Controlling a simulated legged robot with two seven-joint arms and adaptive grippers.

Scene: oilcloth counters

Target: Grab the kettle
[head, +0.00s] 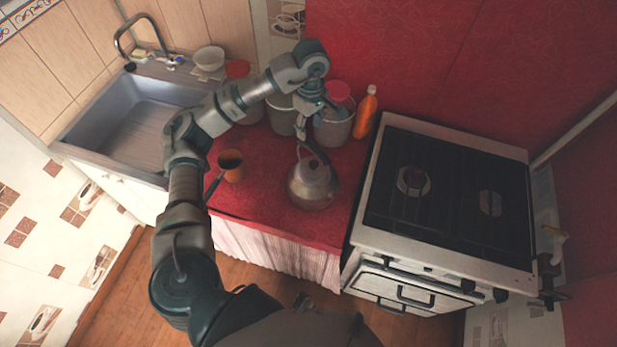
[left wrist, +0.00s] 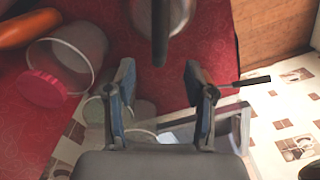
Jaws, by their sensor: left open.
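The metal kettle (head: 314,188) stands on the red counter, left of the stove, with its dark handle arched over the lid. My left gripper (head: 310,130) is open just above and behind the handle, pointing down. In the left wrist view the kettle (left wrist: 178,14) is at the top edge, mostly cut off. Its dark handle (left wrist: 160,42) reaches toward the gap between the open fingers of my left gripper (left wrist: 160,72). The handle looks apart from both fingers. My right gripper is not in view.
The stove (head: 445,245) is close on the right. A sink (head: 125,125) is at left.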

